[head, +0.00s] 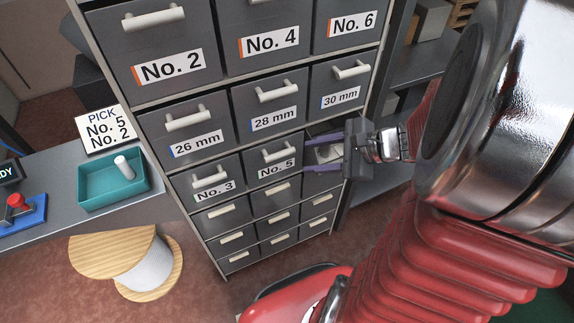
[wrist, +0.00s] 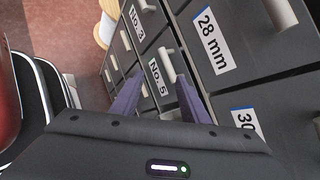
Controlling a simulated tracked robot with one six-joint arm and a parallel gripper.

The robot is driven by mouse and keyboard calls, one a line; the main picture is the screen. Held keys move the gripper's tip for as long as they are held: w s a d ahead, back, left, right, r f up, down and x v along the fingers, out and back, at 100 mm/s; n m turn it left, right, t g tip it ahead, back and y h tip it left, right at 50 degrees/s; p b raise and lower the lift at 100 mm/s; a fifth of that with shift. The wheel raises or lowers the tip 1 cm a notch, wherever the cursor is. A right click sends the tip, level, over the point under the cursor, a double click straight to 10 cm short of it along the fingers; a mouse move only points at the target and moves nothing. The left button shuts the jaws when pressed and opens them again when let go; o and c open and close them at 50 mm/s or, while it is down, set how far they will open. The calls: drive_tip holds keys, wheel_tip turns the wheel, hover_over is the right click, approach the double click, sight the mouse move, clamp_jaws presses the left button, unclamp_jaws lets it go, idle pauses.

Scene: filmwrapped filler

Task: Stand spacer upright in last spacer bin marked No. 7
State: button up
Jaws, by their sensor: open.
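My gripper (head: 308,154) is open, its two purple fingers pointing left at the drawer right of the No. 5 drawer (head: 273,160). That drawer's front (head: 325,150) is mostly hidden by the gripper, and I cannot read its label. A pale patch shows between the fingers; I cannot tell if it is a handle. No label reading No. 7 is visible. A white cylinder, perhaps the spacer (head: 123,167), stands tilted in the teal tray (head: 92,201). In the wrist view the open gripper (wrist: 158,78) has nothing visibly held, with the No. 5 drawer (wrist: 153,78) beyond it.
The grey cabinet has rows of handled drawers, including No. 3 (head: 205,180), 28 mm (head: 272,105) and 30 mm (head: 340,85). A wooden-flanged spool (head: 110,255) stands low at left. A shelf stands right of the cabinet.

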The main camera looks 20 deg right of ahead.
drive_tip(key=s+a+r+n+g+h, duration=0.1)
drive_tip(key=s+a+r+n+h, duration=0.2)
drive_tip(key=n, duration=0.8)
drive_tip(key=s+a+r+n+g+h, duration=0.1)
drive_tip(key=s+a+r+n+h, duration=0.2)
drive_tip(key=n, duration=0.7)
drive_tip(key=s+a+r, duration=0.2)
drive_tip(key=a+r, duration=0.2)
drive_tip(key=a, duration=0.1)
drive_tip(key=shift+r+n+g, duration=0.3)
drive_tip(key=shift+r+n, duration=0.1)
drive_tip(key=shift+s+a, duration=0.1)
drive_tip(key=shift+c, duration=1.2)
